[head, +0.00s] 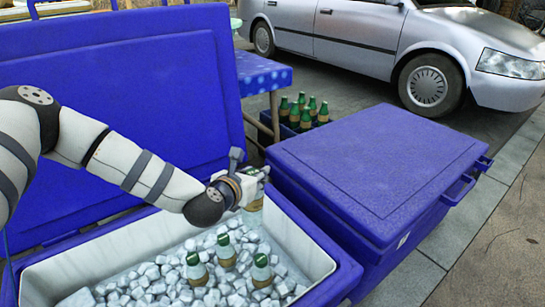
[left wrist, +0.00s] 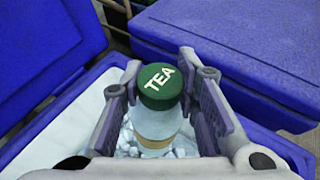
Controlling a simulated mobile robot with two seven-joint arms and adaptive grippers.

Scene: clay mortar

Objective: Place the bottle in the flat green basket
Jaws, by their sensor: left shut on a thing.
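My left gripper (head: 258,178) is over the right back part of the open blue cooler and is shut on a bottle (head: 254,205). In the left wrist view the fingers of the left gripper (left wrist: 160,95) stand on either side of the bottle's neck (left wrist: 155,120). The bottle's green cap, marked TEA, faces that camera, and ice lies below it. I see no flat green basket in either view. My right gripper is not in view.
The open cooler (head: 325,240) holds ice and three other bottles (head: 226,252). A closed blue cooler (head: 375,160) stands to its right. Behind are a crate with several green bottles (head: 306,108), a blue-topped table (head: 262,75) and a silver car (head: 345,35).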

